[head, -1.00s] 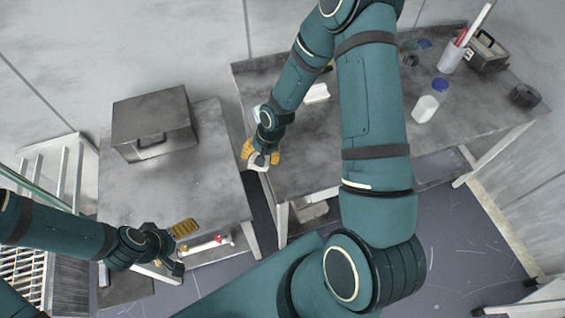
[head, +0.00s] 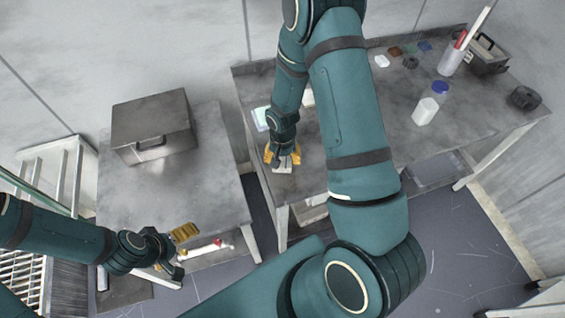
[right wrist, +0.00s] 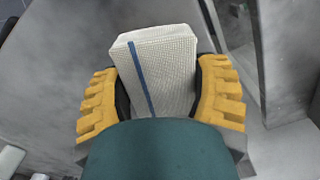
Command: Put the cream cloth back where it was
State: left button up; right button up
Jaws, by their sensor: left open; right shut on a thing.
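The cream cloth (right wrist: 172,75) is a folded, waffle-textured block with a blue stripe, seen in the right wrist view between the yellow finger pads. My right gripper (right wrist: 160,100) is shut on it. In the head view the right gripper (head: 283,158) holds the cloth (head: 282,169) at the left front corner of the right-hand table (head: 340,200). I cannot tell whether the cloth touches the tabletop. My left gripper (head: 180,252) is open and empty, near the front edge of the left-hand table (head: 205,190).
A pale blue-white item (head: 260,118) lies by the table's left edge; a white item (head: 308,97) is partly behind my arm. Small pads (head: 395,51), a blue-capped bottle (head: 427,108) and a toolbox (head: 488,55) stand further right. A metal box (head: 152,128) sits on the left table.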

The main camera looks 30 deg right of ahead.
aim_at(283, 163)
jog(key=shift+f, duration=1.45)
jog(key=shift+f, duration=0.1)
jog(key=o, duration=1.1)
